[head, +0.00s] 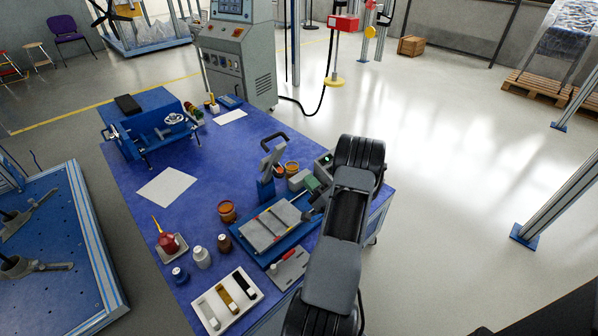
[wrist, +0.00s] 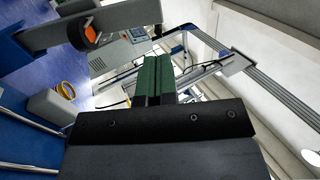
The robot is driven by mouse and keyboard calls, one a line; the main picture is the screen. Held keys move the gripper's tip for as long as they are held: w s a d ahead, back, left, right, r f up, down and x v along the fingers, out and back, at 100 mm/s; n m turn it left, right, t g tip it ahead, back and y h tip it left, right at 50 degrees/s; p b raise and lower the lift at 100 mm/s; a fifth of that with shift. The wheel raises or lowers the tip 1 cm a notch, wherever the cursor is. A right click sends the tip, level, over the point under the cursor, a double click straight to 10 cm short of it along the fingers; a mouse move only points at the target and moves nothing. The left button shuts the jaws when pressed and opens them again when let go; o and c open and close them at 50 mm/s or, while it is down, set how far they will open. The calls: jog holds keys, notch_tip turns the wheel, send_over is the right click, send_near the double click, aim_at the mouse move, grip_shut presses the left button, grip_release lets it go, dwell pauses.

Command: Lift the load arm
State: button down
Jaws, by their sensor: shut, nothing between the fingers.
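The likely load arm (head: 268,165) is a grey lever with a black looped handle, standing raised from a blue base on the blue table in the head view. My gripper (head: 313,184) is to its right and apart from it, partly hidden by my own arm. In the wrist view the green finger pads of my gripper (wrist: 152,68) are together with nothing between them.
A blue fixture with a grey plate (head: 270,228) lies in front of the lever. Orange-brown jars (head: 227,211) stand nearby. A white tray (head: 228,301), bottles and a paper sheet (head: 167,187) occupy the table. Open floor (head: 460,190) lies to the right.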

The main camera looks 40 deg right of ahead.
jog(key=p, duration=0.2)
send_near(272, 138)
jog(key=shift+w+d+r, duration=0.15)
jog(key=shift+w+r, duration=0.65)
jog(key=shift+w, duration=0.1)
jog(key=w+g, duration=0.1)
jog(key=w+r, duration=0.1)
jog(key=w, duration=0.1)
jog(key=w+r+g, duration=0.1)
jog(key=w, duration=0.1)
jog(key=shift+w+r+g, duration=0.1)
jog(key=shift+r+g, duration=0.05)
jog(key=shift+g, duration=0.15)
jog(key=shift+w+r, duration=0.2)
jog(key=shift+s+f, duration=0.2)
jog(key=shift+s, duration=0.2)
jog(key=r+b+v, duration=0.1)
jog(key=b+v, duration=0.1)
jog(key=v, duration=1.1)
jog(key=shift+s, duration=0.2)
